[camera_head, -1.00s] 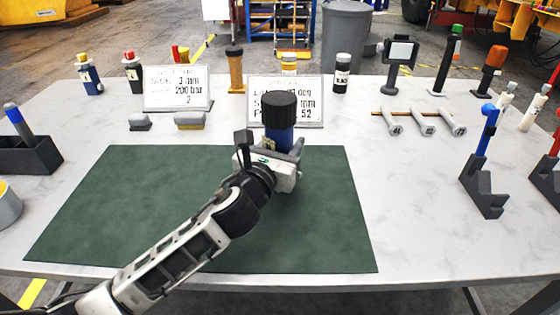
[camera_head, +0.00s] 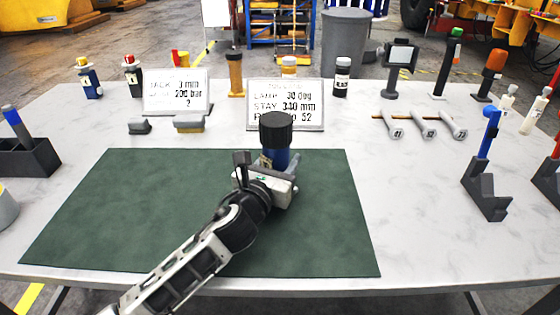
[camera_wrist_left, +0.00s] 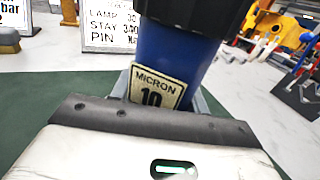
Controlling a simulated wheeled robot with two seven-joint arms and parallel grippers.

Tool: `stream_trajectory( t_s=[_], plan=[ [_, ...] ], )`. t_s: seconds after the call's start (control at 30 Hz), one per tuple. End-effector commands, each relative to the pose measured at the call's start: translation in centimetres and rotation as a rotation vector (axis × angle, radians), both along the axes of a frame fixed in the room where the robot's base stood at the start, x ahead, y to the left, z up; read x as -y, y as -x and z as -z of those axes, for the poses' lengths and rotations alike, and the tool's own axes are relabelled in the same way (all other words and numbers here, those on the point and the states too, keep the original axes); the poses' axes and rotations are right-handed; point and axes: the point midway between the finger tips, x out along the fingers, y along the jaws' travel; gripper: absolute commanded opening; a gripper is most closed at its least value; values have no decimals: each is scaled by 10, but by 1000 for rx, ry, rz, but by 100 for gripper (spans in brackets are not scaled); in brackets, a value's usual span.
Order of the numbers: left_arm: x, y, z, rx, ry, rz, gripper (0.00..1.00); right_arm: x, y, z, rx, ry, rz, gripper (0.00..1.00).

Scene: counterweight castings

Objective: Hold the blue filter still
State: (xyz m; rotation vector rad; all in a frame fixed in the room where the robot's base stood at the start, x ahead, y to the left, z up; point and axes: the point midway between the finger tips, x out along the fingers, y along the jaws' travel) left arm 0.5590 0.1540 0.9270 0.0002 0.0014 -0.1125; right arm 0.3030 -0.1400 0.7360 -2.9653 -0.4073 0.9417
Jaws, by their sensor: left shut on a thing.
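The blue filter (camera_head: 275,157) stands upright near the back edge of the green mat (camera_head: 130,215), with a black ribbed cap (camera_head: 276,129) on top. My left gripper (camera_head: 280,178) is shut on the blue filter, low on its body. In the left wrist view the blue filter (camera_wrist_left: 172,60) shows a label reading "MICRON 10", and its cap is cut off by the top edge. The filter's foot is hidden behind my gripper. My right gripper is not in view.
Two sign cards stand behind the mat, one at left (camera_head: 176,93) and one in the middle (camera_head: 285,105). Several hammers (camera_head: 425,125) lie at right. A dark holder with a blue-handled tool (camera_head: 485,185) stands at the right. The mat's left half is clear.

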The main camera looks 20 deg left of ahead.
Motion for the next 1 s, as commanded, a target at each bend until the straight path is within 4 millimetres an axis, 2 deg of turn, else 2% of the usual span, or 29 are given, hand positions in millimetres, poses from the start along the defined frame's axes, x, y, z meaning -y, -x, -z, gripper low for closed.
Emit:
stream_trajectory(
  t_s=[0.17,0.2,0.27,0.63,0.77,1.0],
  plan=[
    [0,0,1,5,1,1,0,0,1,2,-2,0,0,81],
    [0,0,3,0,1,0,51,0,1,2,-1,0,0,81],
    [0,0,3,0,1,0,67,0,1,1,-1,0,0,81],
    [0,2,-1,-1,-1,0,67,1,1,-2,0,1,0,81],
    [-3,21,1,-3,0,0,67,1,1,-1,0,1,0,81],
    [-8,73,2,-4,0,2,67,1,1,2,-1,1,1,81]
  ],
)
